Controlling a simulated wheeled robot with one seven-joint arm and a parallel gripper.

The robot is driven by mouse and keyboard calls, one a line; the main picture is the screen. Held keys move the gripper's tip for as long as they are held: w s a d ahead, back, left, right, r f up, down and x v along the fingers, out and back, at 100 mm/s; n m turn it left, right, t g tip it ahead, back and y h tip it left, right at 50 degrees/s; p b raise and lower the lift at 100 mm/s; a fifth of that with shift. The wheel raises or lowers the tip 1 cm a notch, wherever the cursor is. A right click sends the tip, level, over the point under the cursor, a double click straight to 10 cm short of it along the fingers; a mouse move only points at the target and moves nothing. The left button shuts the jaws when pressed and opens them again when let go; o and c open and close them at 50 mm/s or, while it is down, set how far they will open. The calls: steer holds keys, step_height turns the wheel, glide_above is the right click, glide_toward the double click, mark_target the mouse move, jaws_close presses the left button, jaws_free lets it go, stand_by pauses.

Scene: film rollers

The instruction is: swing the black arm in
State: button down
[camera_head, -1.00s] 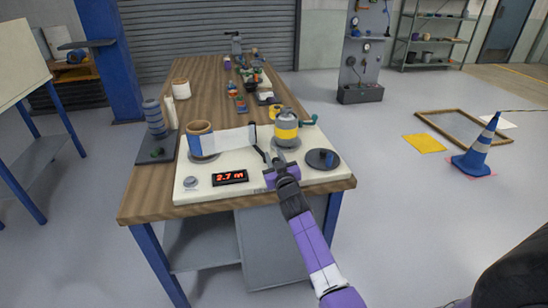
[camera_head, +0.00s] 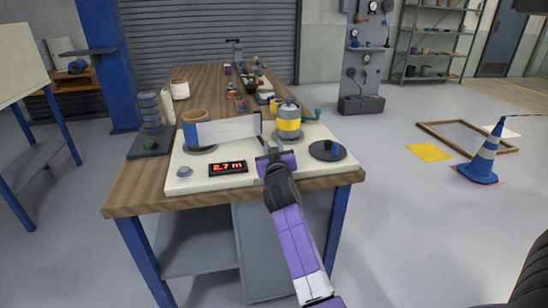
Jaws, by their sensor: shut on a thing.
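The white bench-top unit (camera_head: 240,180) carries a brown-cored roll (camera_head: 195,124) at left. A pale film strip (camera_head: 228,130) runs right from it to a dark upright edge. A yellow and grey cylinder (camera_head: 288,119) stands right of that edge. A thin black arm (camera_head: 264,140) shows low between the strip's end and the cylinder, mostly hidden by my gripper. My gripper (camera_head: 267,150) is over the front middle of the unit, its jaws shut at the black arm. The exact contact is too small to make out.
A red display (camera_head: 228,167) reads 2.7 m beside a grey knob (camera_head: 184,171). A post of blue-grey rings (camera_head: 150,110) stands left. Small items lie further back on the bench.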

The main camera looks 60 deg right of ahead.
steer(key=shift+w+a+f+m+g+h+b, duration=0.2)
steer(key=shift+m+g+h+b, duration=0.4)
steer(key=shift+b, duration=1)
steer(key=shift+w+a+f+m+g+h+b, duration=0.1)
steer(key=shift+a+m+g+h+b, duration=0.25)
steer(key=shift+g+b, duration=0.85)
steer(key=shift+s+r+m+b, duration=0.25)
steer(key=shift+m+b, duration=0.1)
steer(key=shift+b, duration=0.5)
steer(key=c, duration=1.1)
jaws_free()
steer(key=shift+c, duration=0.2)
steer(key=shift+p+v, duration=0.35)
steer(key=shift+v, duration=3.55)
steer(key=shift+c, duration=0.2)
